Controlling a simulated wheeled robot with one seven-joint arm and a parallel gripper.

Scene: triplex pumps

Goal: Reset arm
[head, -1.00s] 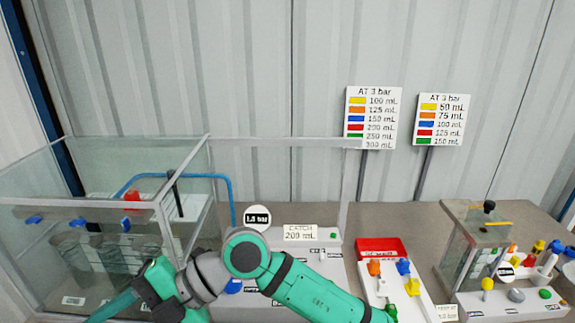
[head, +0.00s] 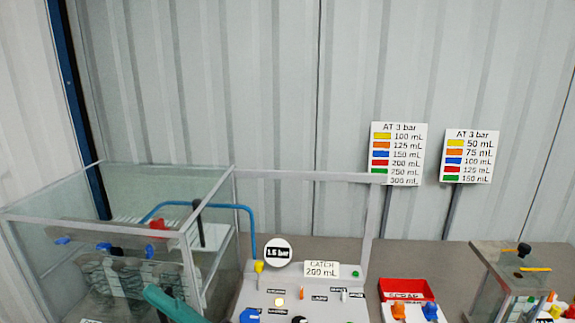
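A teal link of my arm (head: 172,304) shows at the bottom edge of the head view, left of centre, in front of the glass tank. My gripper is outside the frame, so its fingers are hidden. The grey pump panel (head: 330,285) stands right of the tank. It carries a round "1.5 bar" sign (head: 278,253), a "CATCH 200 mL" sign (head: 321,270) and small coloured knobs, one of them lit yellowish.
A large glass tank (head: 205,225) with a blue pipe (head: 222,206) stands at left. A red tray (head: 405,291) with orange and blue parts sits at lower right. A smaller glass case (head: 505,280) stands at far right. Two colour charts (head: 399,153) and (head: 470,156) stand at the back.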

